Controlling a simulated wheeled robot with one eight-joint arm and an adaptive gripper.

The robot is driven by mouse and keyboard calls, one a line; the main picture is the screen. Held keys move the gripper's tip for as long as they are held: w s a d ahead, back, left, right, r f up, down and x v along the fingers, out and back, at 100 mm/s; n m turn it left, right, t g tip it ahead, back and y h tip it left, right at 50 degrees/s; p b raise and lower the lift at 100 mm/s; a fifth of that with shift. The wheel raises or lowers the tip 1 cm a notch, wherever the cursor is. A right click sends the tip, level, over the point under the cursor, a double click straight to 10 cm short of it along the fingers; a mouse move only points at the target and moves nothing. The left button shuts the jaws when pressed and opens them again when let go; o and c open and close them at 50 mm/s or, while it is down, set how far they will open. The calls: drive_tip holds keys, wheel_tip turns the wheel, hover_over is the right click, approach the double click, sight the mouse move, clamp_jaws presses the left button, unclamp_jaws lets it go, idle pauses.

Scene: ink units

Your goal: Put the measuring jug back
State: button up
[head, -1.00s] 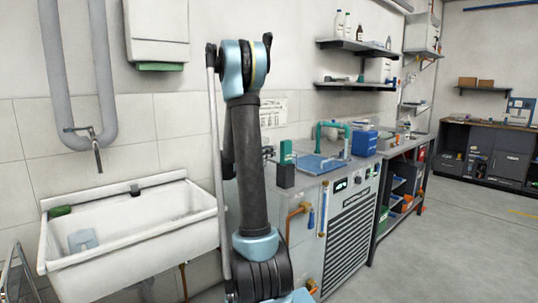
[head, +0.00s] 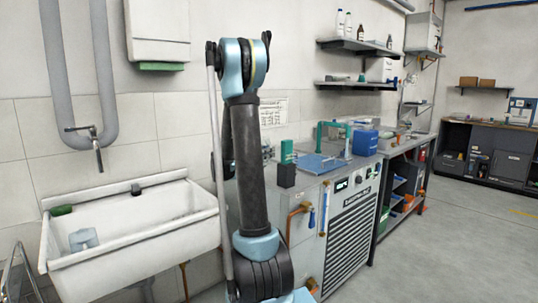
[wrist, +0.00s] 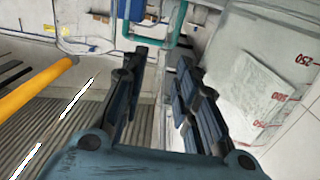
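The measuring jug (wrist: 246,80) is pale and translucent with red markings, among them 250. It shows large and close at the right of the wrist view, against the right finger, tilted in the picture. My gripper (wrist: 165,58) shows dark fingers drawn towards each other at the tips. It appears shut on the jug, probably at a narrow part such as the handle; the contact itself is not clear. In the head view my gripper and this jug are hidden or out of view behind my arm.
The white sink (head: 135,232) at left holds a light-blue container (head: 83,239). A bench with a cooler (head: 350,225) stands right of my arm, carrying a blue tray (head: 320,164) and blue canister (head: 365,143). The floor at right is clear.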

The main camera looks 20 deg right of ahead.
drive_tip(key=v, duration=0.9)
drive_tip(key=shift+s+a, duration=0.15)
drive_tip(key=shift+a, duration=0.15)
drive_tip(key=s+f+n+g+y, duration=0.1)
drive_tip(key=s+f+n+y, duration=0.3)
drive_tip(key=s, duration=0.6)
drive_tip(key=s+f+n+g+y, duration=0.2)
drive_tip(key=s+f+n+y, duration=0.15)
drive_tip(key=s, duration=0.55)
drive_tip(key=s+a+f+n+y, duration=0.3)
drive_tip(key=s+a+f+y, duration=0.2)
drive_tip(key=s+a, duration=0.2)
drive_tip(key=s+a+f+n+y, duration=0.4)
drive_tip(key=s+a+f, duration=0.2)
drive_tip(key=s, duration=0.5)
drive_tip(key=shift+s+a+y, duration=0.15)
drive_tip(key=shift+a+y, duration=0.2)
drive_tip(key=shift+a, duration=0.5)
drive_tip(key=shift+w+f, duration=0.15)
drive_tip(key=shift+w, duration=0.3)
